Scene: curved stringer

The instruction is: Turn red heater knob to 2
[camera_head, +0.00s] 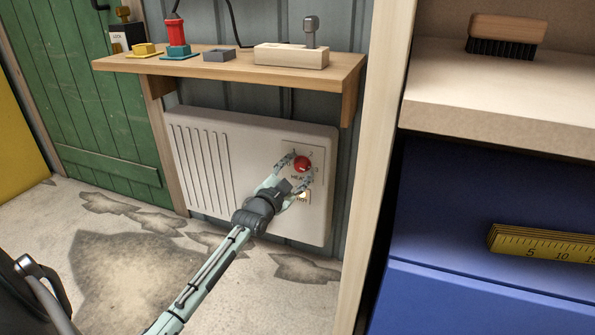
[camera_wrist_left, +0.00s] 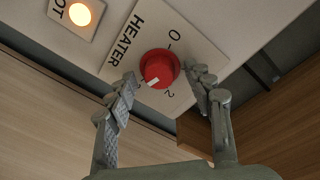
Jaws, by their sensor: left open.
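The red heater knob (camera_head: 302,163) sits on a pale plate on the white heater's front (camera_head: 232,150). In the left wrist view the knob (camera_wrist_left: 160,66) shows a white pointer mark at its lower left, off to the left of the printed 2. The 0 is at the upper right of the knob; any 1 is hidden or unclear. My left gripper (camera_wrist_left: 163,82) is open, with one finger on each side of the knob; a gap shows on the left, and contact on the right is unclear. In the head view the left gripper (camera_head: 296,172) reaches up to the plate. My right gripper is out of view.
A lit orange lamp (camera_wrist_left: 80,14) is beside the HEATER label. A wooden shelf (camera_head: 215,70) with several small items overhangs the heater. A wooden post (camera_head: 370,170) and blue drawers (camera_head: 470,290) stand to the right. The floor in front is open.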

